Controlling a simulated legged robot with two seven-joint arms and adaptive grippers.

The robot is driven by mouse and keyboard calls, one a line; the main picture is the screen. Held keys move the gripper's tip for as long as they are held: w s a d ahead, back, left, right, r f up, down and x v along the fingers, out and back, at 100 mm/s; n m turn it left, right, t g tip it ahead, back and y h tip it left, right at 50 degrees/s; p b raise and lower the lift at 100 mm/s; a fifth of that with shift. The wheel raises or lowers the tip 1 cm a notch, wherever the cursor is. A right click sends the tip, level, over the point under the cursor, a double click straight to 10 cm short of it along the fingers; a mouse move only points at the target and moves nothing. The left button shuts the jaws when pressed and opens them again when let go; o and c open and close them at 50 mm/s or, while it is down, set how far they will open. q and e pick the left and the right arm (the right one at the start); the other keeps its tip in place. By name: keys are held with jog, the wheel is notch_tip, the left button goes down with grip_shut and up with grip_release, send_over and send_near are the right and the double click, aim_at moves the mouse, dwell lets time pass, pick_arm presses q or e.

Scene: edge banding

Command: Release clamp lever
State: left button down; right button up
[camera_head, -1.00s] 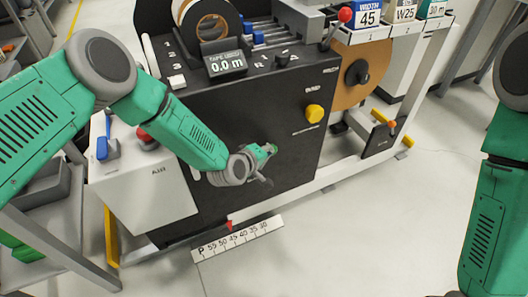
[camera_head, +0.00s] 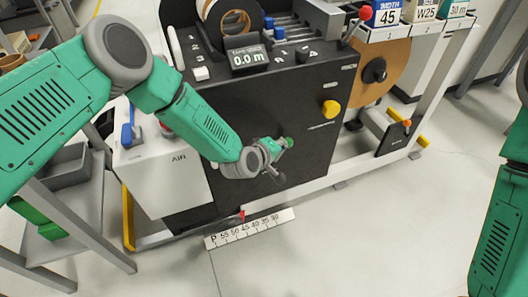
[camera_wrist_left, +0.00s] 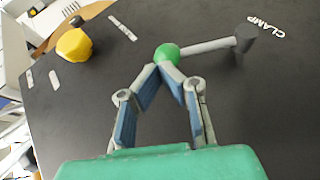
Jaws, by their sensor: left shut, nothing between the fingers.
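The clamp lever (camera_wrist_left: 210,46) is a grey rod on the machine's dark front panel, with a dark pivot and a printed CLAMP label at its right in the left wrist view. Its green ball knob (camera_wrist_left: 167,55) also shows in the head view (camera_head: 288,142). My left gripper (camera_wrist_left: 157,68) is shut, with its fingertips together right at the knob. I cannot tell whether they touch it. In the head view my left gripper (camera_head: 279,147) covers most of the lever. My right gripper is out of view; only part of that arm shows at the right edge.
A yellow knob (camera_head: 330,109) sits on the dark panel (camera_head: 240,110), right of the lever. A display (camera_head: 248,58) reads 0.0 m. A white AIR box (camera_head: 165,180) stands left, a ruler strip (camera_head: 250,229) below. A red-knobbed lever (camera_head: 365,13) stands upper right. Floor in front is clear.

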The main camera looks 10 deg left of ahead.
pick_arm(q)
jog(key=p+v, duration=0.2)
jog(key=v, duration=0.8)
jog(key=shift+a+r+p, duration=0.3)
jog(key=shift+a, duration=0.05)
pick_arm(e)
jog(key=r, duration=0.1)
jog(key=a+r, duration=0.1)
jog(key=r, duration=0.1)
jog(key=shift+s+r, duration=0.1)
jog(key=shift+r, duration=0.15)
pick_arm(q)
jog(key=shift+d, duration=0.1)
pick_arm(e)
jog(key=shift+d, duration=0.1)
